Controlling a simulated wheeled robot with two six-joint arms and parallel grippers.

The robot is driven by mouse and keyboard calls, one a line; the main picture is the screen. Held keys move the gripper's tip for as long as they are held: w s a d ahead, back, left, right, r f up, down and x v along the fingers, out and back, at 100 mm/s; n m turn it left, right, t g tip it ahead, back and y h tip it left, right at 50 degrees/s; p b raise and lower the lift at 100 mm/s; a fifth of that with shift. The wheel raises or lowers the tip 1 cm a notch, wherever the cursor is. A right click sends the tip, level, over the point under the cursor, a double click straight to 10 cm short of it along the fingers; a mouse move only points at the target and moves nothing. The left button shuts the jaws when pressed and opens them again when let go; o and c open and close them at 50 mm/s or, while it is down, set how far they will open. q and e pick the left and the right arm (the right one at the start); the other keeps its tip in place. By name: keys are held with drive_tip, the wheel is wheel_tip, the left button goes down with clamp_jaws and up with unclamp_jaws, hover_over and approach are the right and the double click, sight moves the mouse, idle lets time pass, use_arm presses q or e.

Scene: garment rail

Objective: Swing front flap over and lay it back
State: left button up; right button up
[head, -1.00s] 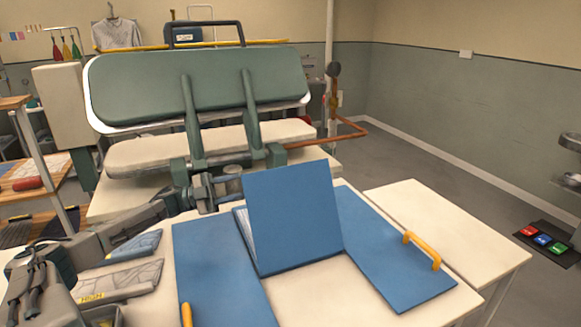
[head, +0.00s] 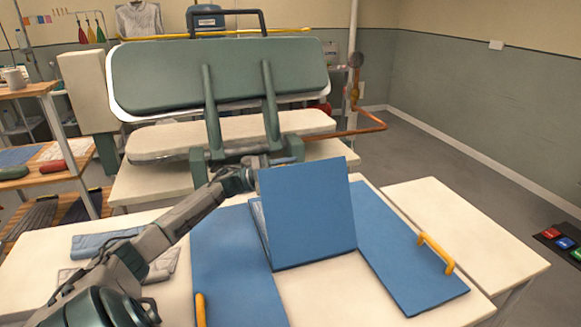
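A blue folding board lies on the cream table, with a left panel (head: 230,250) and a right panel (head: 405,255) flat. The blue middle flap (head: 307,215) stands raised and tilted between them. A thin pale strip, perhaps cloth, shows at its left edge; what lies behind the flap is hidden. My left arm reaches in from the lower left over the left panel. My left gripper (head: 252,177) is at the flap's upper left edge, partly hidden behind it. I cannot tell whether it is touching or gripping the flap. My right gripper is out of view.
Yellow handles stand on the right panel (head: 437,253) and left panel (head: 201,309). A green press (head: 220,75) stands behind the table. Folded grey-blue garments (head: 105,243) lie at left, partly behind my arm. The side table (head: 465,235) at right is clear.

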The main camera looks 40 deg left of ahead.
use_arm(q)
drive_tip(key=shift+w+d, duration=0.1)
clamp_jaws()
